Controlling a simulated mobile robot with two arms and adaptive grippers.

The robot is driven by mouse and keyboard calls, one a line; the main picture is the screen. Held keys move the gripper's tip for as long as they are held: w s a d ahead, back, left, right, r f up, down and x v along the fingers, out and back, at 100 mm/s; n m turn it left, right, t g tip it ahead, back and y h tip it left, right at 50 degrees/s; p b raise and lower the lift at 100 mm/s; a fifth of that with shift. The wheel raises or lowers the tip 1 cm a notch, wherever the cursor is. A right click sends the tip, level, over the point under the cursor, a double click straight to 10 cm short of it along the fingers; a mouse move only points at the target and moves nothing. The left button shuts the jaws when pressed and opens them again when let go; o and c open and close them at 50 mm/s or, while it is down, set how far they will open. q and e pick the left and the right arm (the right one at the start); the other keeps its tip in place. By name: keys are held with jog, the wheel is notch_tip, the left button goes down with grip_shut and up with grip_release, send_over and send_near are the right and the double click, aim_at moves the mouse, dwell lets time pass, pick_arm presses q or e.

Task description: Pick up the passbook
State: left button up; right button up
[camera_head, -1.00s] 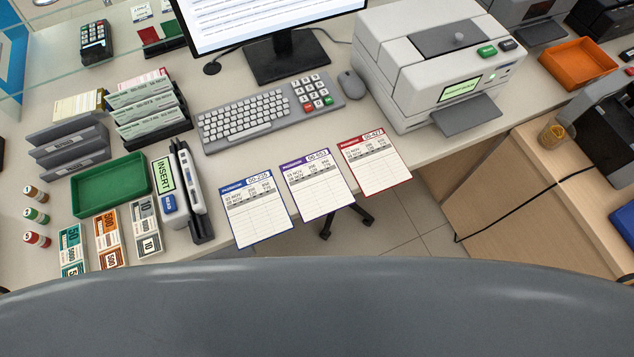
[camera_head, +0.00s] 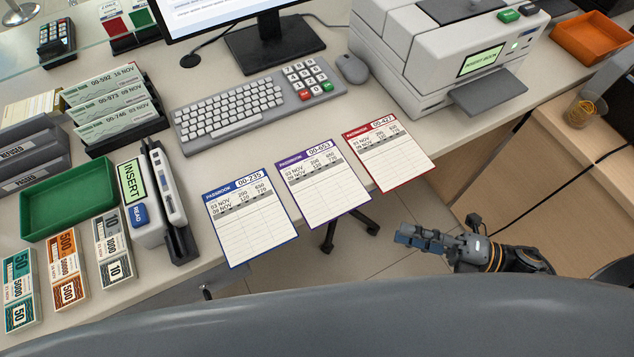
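Three passbooks lie side by side at the front edge of the counter and partly overhang it: a blue-edged one marked 00-235 (camera_head: 250,220), a purple-edged one marked 00-653 (camera_head: 324,186), and a red-edged one marked 00-427 (camera_head: 390,155). My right gripper (camera_head: 408,236) is in front of the counter, below and right of the red-edged passbook, apart from all three. Its fingers point left and are seen edge-on, so their opening does not show. I cannot make out my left gripper.
Behind the passbooks are a keyboard (camera_head: 235,115), a mouse (camera_head: 351,69) and a passbook printer (camera_head: 425,60). To the left are an INSERT reader (camera_head: 140,205), a green tray (camera_head: 67,198) and banknote bundles (camera_head: 66,270). A cup (camera_head: 580,112) stands on the right-hand desk.

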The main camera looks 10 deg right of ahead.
aim_at(348, 211)
jog(key=shift+w+d+x, duration=0.1)
jog(key=shift+w+x, duration=0.05)
jog(key=shift+x, duration=2.05)
jog(key=shift+w+d+x, duration=0.1)
jog(key=shift+w+x, duration=0.05)
jog(key=shift+x, duration=2.05)
jog(key=shift+w+d+x, duration=0.1)
jog(key=shift+w+x, duration=0.05)
jog(key=shift+x, duration=2.1)
jog(key=shift+r, duration=0.15)
grip_shut()
